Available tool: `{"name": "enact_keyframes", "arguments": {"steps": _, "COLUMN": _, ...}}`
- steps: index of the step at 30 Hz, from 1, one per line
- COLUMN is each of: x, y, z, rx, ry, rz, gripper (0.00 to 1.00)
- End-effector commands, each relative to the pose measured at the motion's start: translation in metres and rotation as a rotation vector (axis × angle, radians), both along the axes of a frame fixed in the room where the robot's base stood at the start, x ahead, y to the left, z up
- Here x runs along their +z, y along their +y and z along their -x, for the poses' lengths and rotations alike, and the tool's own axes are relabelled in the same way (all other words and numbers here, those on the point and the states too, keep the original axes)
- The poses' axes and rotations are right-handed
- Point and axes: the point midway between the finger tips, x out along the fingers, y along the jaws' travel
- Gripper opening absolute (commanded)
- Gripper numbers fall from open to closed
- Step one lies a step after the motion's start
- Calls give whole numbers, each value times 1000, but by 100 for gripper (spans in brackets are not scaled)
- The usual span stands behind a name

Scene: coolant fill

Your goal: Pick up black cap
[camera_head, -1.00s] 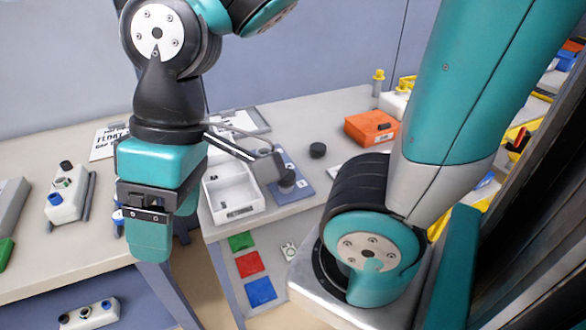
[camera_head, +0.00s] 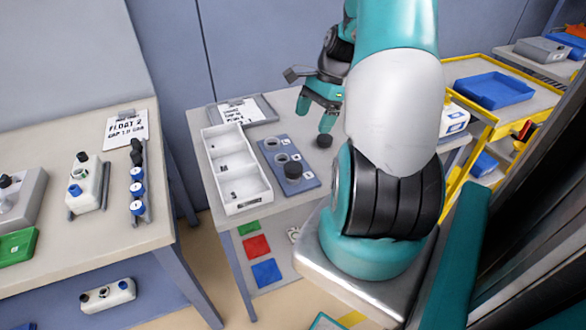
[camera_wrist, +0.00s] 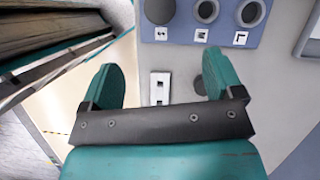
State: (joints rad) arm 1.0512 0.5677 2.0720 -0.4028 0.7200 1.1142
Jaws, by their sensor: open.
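A black cap (camera_head: 324,141) sits on the table to the right of a blue plate. Another black cap (camera_head: 293,171) stands at the near end of the blue plate (camera_head: 304,186); it also shows at the top of the wrist view (camera_wrist: 160,11). My gripper (camera_head: 314,113) is open and empty, just above and beside the loose cap. In the wrist view my gripper (camera_wrist: 160,72) has its fingers apart over the grey table. A dark round edge (camera_wrist: 199,86) shows beside the right finger, mostly hidden; it looks like the loose cap.
A white divided tray (camera_head: 207,172) stands left of the blue plate, with a clipboard (camera_head: 268,107) behind. A small white labelled plate (camera_wrist: 160,88) lies between my fingers in the wrist view. A yellow cart with a blue tray (camera_head: 494,90) is at right.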

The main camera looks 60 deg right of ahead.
Motion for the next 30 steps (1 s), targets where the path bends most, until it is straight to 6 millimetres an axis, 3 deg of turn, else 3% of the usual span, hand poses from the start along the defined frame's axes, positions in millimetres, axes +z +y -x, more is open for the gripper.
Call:
{"name": "enact_keyframes", "arguments": {"steps": 12, "x": -82, "y": 35, "z": -12, "rx": 7, "ry": 3, "rz": -3, "gripper": 86}}
{"name": "enact_keyframes", "arguments": {"steps": 23, "x": -109, "y": 49, "z": -17, "rx": 10, "ry": 2, "rz": -3, "gripper": 86}}
{"name": "enact_keyframes", "arguments": {"steps": 30, "x": -139, "y": 60, "z": -22, "rx": 8, "ry": 1, "rz": 0, "gripper": 86}}
